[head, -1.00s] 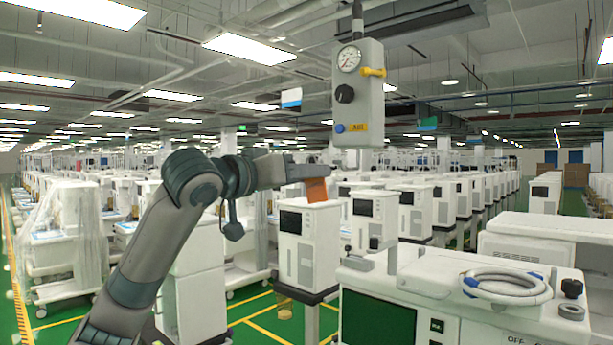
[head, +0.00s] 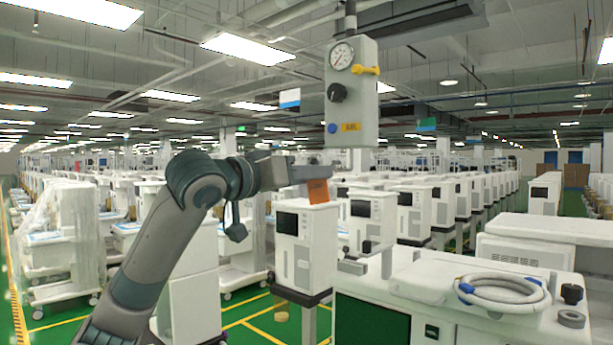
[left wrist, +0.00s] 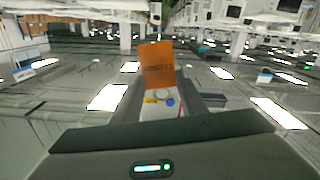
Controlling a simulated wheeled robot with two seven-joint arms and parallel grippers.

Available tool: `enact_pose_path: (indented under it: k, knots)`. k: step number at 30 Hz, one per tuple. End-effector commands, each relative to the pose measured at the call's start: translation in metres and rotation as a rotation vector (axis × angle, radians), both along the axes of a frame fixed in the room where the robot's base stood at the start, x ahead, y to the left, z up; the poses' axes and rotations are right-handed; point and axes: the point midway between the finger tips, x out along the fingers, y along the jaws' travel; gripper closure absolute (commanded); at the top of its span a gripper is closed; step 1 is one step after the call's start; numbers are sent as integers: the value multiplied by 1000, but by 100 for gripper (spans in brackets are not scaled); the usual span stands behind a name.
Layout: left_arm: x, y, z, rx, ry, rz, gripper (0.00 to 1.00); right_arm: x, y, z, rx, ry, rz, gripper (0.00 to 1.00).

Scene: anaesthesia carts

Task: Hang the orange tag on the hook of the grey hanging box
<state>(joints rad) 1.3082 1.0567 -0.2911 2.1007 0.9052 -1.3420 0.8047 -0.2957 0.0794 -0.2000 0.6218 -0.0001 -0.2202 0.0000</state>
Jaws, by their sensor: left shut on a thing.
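The grey hanging box (head: 353,110) hangs at upper centre, with a gauge, a black knob, a blue button and a yellow label on its front. Its yellow hook (head: 366,70) sticks out near the gauge. My left gripper (head: 322,172) is shut on the orange tag (head: 319,191), which hangs slightly tilted below and left of the box, apart from the hook. In the left wrist view the tag (left wrist: 157,65) shows between the fingers and partly covers the box (left wrist: 158,112); the hook is hidden or too small to tell there. My right gripper is out of view.
A white machine (head: 305,240) stands below the tag. A nearer white machine (head: 425,285) at lower right carries a coiled grey hose (head: 503,290). Rows of white carts fill the background. The air around the box looks free.

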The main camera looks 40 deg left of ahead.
Motion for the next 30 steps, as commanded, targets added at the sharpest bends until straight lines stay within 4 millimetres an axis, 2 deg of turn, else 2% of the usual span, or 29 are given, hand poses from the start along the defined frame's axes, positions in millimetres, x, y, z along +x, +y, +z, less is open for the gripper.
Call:
enact_pose_path:
  k: [30]
  knots:
    - [49,-4,-4,-1,1,0,83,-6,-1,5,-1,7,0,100]
